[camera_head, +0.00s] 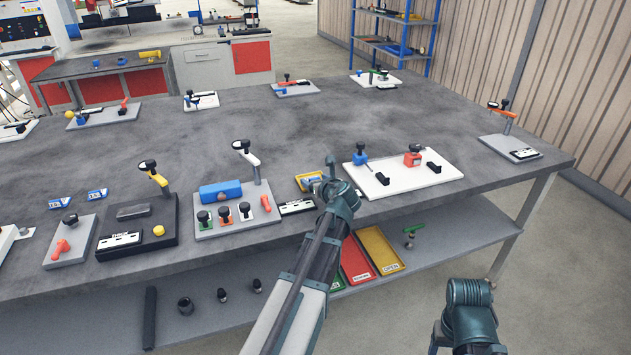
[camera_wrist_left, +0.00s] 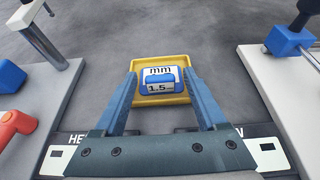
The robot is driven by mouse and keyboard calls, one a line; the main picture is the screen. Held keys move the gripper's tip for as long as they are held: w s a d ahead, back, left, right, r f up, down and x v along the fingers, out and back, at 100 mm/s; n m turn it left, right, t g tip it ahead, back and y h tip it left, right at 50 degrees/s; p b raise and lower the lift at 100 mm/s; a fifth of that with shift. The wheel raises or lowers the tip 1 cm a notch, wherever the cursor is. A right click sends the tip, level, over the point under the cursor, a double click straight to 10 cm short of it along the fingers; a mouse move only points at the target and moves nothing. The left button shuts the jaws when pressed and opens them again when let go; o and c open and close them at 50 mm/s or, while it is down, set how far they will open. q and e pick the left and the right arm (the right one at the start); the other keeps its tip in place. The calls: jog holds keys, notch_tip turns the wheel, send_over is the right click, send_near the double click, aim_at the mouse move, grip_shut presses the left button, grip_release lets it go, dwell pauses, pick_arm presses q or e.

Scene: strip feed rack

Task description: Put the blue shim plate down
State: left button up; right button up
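The blue shim plate (camera_wrist_left: 161,78), with a white label reading "mm" and "1.5", is between the fingertips of my left gripper (camera_wrist_left: 161,74). The fingers look closed against its two side edges. It is over or in a small yellow tray (camera_wrist_left: 163,100); any small gap beneath it cannot be judged. In the head view the yellow tray (camera_head: 298,178) sits near the table's front edge, with my left gripper (camera_head: 326,172) above it and partly hiding the plate. My right arm shows at the lower right, but its gripper fingers cannot be made out.
A grey fixture board (camera_head: 236,229) with a blue block stands left of the tray. A white board (camera_head: 402,184) stands to its right. Two more blue-and-white plates (camera_head: 97,194) lie far left. Labelled bins, including a yellow one (camera_head: 380,250), are on the lower shelf. Bare table lies behind the tray.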

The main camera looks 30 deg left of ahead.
pick_arm(q)
jog(key=shift+r+p, duration=0.3)
jog(key=p+v, duration=0.4)
jog(key=v, duration=0.8)
jog(key=shift+s+f, duration=0.1)
jog(key=shift+f, duration=0.1)
jog(key=s+d+f+n+g+h+p, duration=0.3)
jog(key=s+d+n, duration=0.7)
jog(key=d, duration=0.4)
jog(key=s+d+f+n+g+h+p, duration=0.3)
jog(key=s+d+n+g+h+p, duration=0.1)
jog(key=s+d+n, duration=0.6)
jog(key=d+n+g+h, duration=0.1)
jog(key=d+n+h, duration=0.1)
jog(key=d, duration=0.2)
jog(key=shift+s+d+g+p, duration=0.2)
jog(key=shift+d+g+p, duration=0.1)
jog(key=shift+p, duration=0.1)
